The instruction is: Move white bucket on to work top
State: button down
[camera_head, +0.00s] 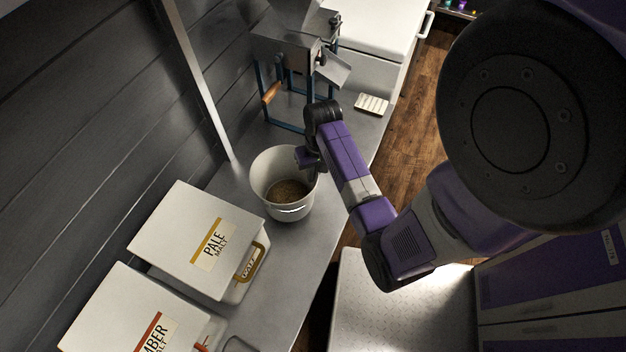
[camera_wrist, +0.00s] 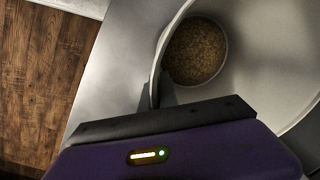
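The white bucket (camera_head: 286,211) stands upright on the grey metal work top (camera_head: 302,256), with brown grain inside it. The wrist view looks down into the bucket (camera_wrist: 262,60) and shows the grain at its bottom. My gripper (camera_head: 312,160) is at the bucket's right rim in the head view. In the wrist view my gripper's fingers (camera_wrist: 157,92) sit close together, one on each side of the rim, with the bucket wall between them. The bucket's underside is hidden, so any small gap below it cannot be seen.
A pale malt box (camera_head: 185,235) and an amber malt box (camera_head: 120,310) stand nearer on the work top. A mill (camera_head: 290,50) on a blue frame stands behind the bucket, with a small ribbed cream block (camera_head: 371,104) beside it. Wooden floor (camera_head: 412,125) lies right.

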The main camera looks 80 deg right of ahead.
jog(key=shift+f, duration=1.95)
jog(key=c, duration=1.6)
grip_release()
jog(key=r, duration=0.8)
jog(key=s+r, duration=0.1)
jog(key=r, duration=0.3)
jog(key=shift+d+r, duration=0.1)
jog(key=shift+d, duration=0.2)
